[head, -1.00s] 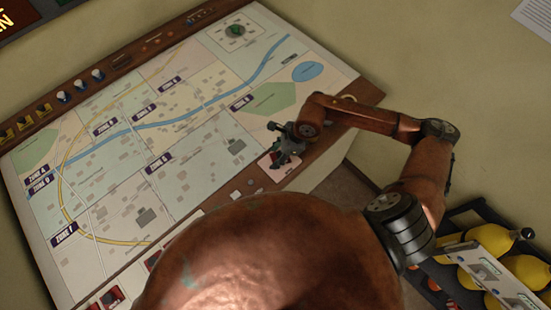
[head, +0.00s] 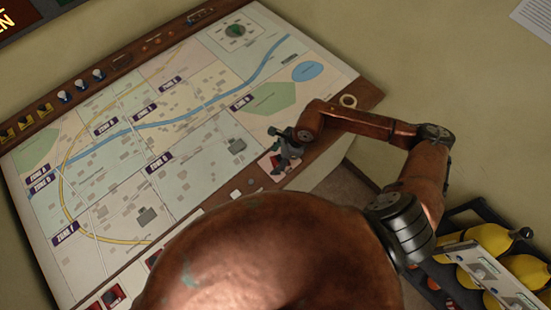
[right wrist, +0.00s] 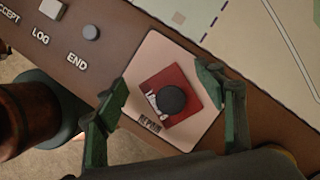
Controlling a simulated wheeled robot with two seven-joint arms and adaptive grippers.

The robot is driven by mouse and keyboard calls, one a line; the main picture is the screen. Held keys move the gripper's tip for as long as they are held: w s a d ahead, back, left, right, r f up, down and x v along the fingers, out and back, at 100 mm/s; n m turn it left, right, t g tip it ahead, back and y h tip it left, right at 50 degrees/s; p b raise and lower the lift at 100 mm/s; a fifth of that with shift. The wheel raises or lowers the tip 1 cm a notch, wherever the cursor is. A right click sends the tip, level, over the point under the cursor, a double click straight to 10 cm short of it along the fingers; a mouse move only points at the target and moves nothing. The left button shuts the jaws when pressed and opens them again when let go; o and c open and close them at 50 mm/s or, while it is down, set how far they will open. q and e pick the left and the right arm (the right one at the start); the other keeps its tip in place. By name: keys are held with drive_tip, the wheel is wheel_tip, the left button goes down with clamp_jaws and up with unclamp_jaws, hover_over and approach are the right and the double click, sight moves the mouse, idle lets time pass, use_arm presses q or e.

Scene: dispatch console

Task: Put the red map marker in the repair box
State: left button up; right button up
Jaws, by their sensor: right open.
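The red map marker (right wrist: 182,101), a red square with a round black knob, lies on a pale square box (right wrist: 149,62) on the console's brown edge. The box's label is small and seems to read REPAIR. The marker sits turned relative to the box, within its outline. My right gripper (right wrist: 160,98) is open, with one green finger on either side of the marker and visible gaps between. In the head view my right gripper (head: 281,163) is over the box at the console's near right edge and hides most of the marker. My left gripper is out of view.
A map board (head: 185,120) fills the console. Several other markers stand along its left edge, and red ones (head: 112,294) sit at the bottom left. END button (right wrist: 91,33) is beside the box. A rack with yellow cylinders (head: 487,238) stands lower right.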

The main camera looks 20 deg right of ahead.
drive_tip(key=b+v, duration=0.1)
drive_tip(key=v, duration=1.1)
drive_tip(key=shift+r, duration=0.15)
